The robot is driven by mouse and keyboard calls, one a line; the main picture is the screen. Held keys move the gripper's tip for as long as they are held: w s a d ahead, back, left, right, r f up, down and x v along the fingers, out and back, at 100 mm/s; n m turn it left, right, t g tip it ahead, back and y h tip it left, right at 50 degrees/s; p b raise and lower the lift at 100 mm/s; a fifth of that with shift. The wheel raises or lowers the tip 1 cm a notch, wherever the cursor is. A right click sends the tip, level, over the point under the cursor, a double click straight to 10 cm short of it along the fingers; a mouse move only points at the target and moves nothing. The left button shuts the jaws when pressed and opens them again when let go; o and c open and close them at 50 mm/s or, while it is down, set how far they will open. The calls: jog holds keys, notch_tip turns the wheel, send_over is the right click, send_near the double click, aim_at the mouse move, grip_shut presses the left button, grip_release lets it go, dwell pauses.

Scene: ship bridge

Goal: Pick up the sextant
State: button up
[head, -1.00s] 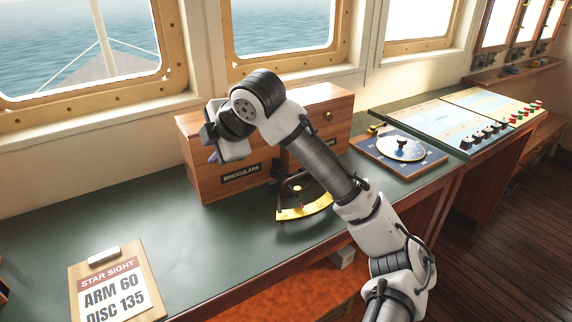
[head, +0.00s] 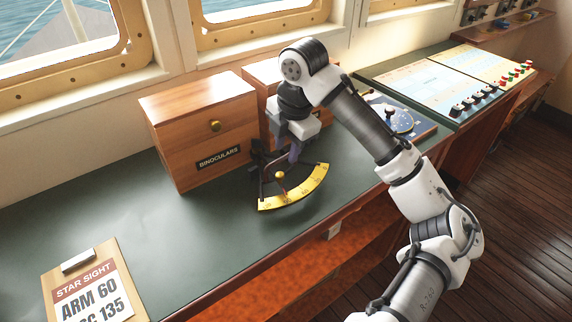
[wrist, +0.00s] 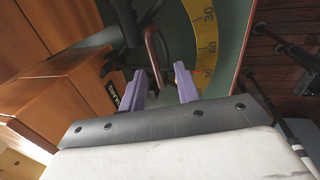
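The sextant stands on the green desk top, with its yellow graduated arc (head: 295,191) facing the front and its dark frame behind. My gripper (head: 294,154) is over the back part of the sextant, pointing down. In the wrist view the purple fingers of my gripper (wrist: 160,84) are apart. A brownish bar of the sextant (wrist: 153,50) shows just beyond and between the fingertips; I cannot tell whether it touches them. The yellow arc (wrist: 205,40) lies to the right there. My arm and gripper hide some of the sextant's back in the head view.
A wooden box labelled BINOCULARS (head: 205,135) stands close on the left, and a second wooden box (head: 262,78) is behind my gripper. A star sight clipboard (head: 92,290) lies front left. A blue dial board (head: 405,118) is at right. The desk's left middle is clear.

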aim_at(286, 155)
jog(key=f, duration=0.1)
jog(key=w+f+p, duration=0.1)
jog(key=f, duration=0.1)
jog(key=w+f+p, duration=0.1)
jog(key=shift+f, duration=0.25)
jog(key=shift+a+f, duration=0.1)
jog(key=shift+f, duration=0.25)
grip_shut()
jog(key=shift+r, duration=0.1)
dwell(0.8)
